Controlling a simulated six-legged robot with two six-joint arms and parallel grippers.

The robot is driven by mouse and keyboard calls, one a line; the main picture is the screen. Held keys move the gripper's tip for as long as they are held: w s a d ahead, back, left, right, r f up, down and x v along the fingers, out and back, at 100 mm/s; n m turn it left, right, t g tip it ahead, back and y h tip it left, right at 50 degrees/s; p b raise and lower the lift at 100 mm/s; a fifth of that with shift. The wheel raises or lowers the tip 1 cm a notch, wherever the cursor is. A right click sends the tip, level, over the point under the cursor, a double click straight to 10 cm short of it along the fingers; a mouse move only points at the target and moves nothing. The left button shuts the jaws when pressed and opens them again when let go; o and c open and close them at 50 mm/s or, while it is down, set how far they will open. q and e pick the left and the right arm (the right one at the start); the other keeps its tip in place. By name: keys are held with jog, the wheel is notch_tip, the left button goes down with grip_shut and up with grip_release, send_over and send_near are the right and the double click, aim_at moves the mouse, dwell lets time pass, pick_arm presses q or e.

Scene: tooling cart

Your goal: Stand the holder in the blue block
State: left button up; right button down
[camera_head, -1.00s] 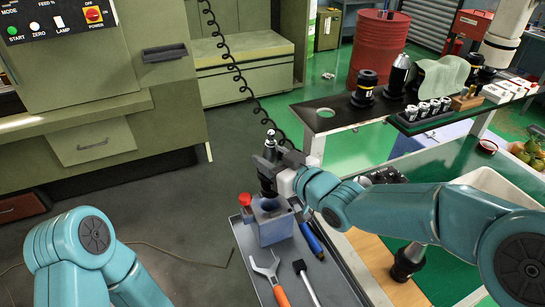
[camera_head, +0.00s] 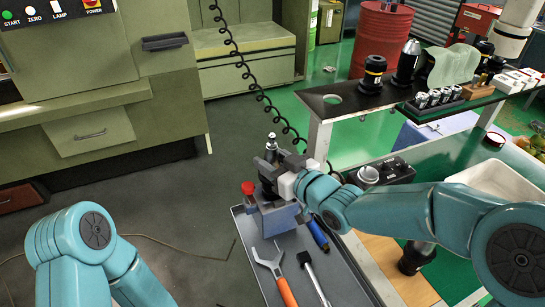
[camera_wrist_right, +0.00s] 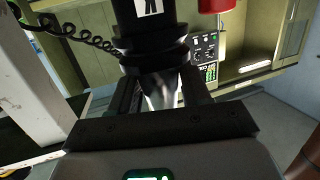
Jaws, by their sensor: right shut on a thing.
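The blue block (camera_head: 279,222) stands on the grey tray at the cart's near end, below my right gripper. My right gripper (camera_head: 268,167) is shut on the holder (camera_head: 271,143), a dark tool holder with a silver tip pointing up. The holder is roughly upright over the block's top. The block's hole is hidden, so I cannot tell whether the holder's lower end is in it. In the right wrist view the dark ribbed holder (camera_wrist_right: 150,45) sits between the fingers. My left gripper is out of view; only my left arm shows.
A red-topped item (camera_head: 248,188) stands close beside the block's left. An orange-handled wrench (camera_head: 275,271), a brush (camera_head: 312,276) and a blue-handled tool (camera_head: 317,235) lie on the tray (camera_head: 343,277). Other holders stand on the black shelf (camera_head: 340,104). A coiled cable (camera_head: 262,92) hangs behind.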

jog(key=shift+w+f, duration=0.25)
jog(key=shift+f, duration=0.15)
jog(key=shift+s+d+f+b, duration=0.25)
jog(key=shift+f+b, duration=0.2)
jog(key=shift+w+a+f+b, duration=0.1)
jog(key=shift+a+f+b, duration=0.15)
jog(key=shift+f, duration=0.35)
jog(key=shift+d+f, duration=0.15)
jog(key=shift+f, duration=0.1)
jog(key=shift+f+b, duration=1.25)
jog(key=shift+b, duration=0.25)
jog(key=shift+f, duration=0.1)
jog(key=shift+c, duration=2.3)
grip_release()
